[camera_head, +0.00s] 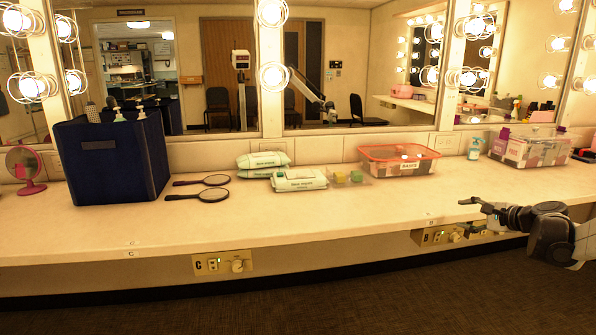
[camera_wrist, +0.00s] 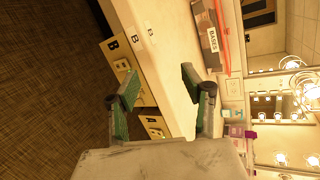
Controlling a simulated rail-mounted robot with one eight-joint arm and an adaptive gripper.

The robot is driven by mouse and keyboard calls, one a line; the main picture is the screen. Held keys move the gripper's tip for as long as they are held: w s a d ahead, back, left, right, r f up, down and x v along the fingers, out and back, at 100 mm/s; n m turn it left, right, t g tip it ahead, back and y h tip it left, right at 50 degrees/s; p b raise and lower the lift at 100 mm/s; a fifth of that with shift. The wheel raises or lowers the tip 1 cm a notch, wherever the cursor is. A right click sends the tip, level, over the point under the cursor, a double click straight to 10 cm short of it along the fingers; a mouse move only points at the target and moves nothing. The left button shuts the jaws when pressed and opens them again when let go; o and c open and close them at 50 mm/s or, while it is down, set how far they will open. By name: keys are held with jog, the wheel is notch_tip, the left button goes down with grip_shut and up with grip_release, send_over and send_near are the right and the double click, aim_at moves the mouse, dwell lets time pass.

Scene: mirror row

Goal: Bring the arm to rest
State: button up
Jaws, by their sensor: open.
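My gripper (camera_head: 468,214) is at the right in the head view, at the front edge of the counter. It points left and is open and empty. In the wrist view its two green-padded fingers (camera_wrist: 160,84) stand apart with the counter edge behind them. Nothing is held between the fingers. My arm reaches in from the right side of the head view.
The long counter (camera_head: 330,215) is clear along its front. A dark blue bin (camera_head: 115,160), hand mirrors (camera_head: 200,195), wipe packs (camera_head: 300,181), a red-rimmed bin (camera_head: 398,163) and a clear box (camera_head: 527,150) stand farther back. Outlet panels (camera_head: 222,263) are below the edge.

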jog(key=s+a+r+n+g, duration=0.1)
jog(key=s+a+r+n, duration=0.15)
jog(key=s+a, duration=0.4)
jog(key=s+a+r+n+g+h, duration=0.1)
jog(key=s+a+n+g, duration=0.2)
jog(key=a, duration=0.6)
jog(key=s+a+r+n, duration=0.2)
jog(key=s+a+n, duration=0.1)
jog(key=s+a, duration=0.4)
jog(key=s+a+f+n+g+h, duration=0.15)
jog(key=s+a+f+n, duration=0.35)
jog(key=s, duration=0.7)
jog(key=s+a+f+n+h, duration=0.15)
jog(key=s+a+n, duration=0.35)
jog(key=s, duration=0.7)
notch_tip(320, 180, up, 18)
jog(key=m+p, duration=0.1)
jog(key=p, duration=1.6)
jog(key=shift+w+a, duration=0.3)
jog(key=shift+a, duration=0.15)
jog(key=shift+f, duration=0.15)
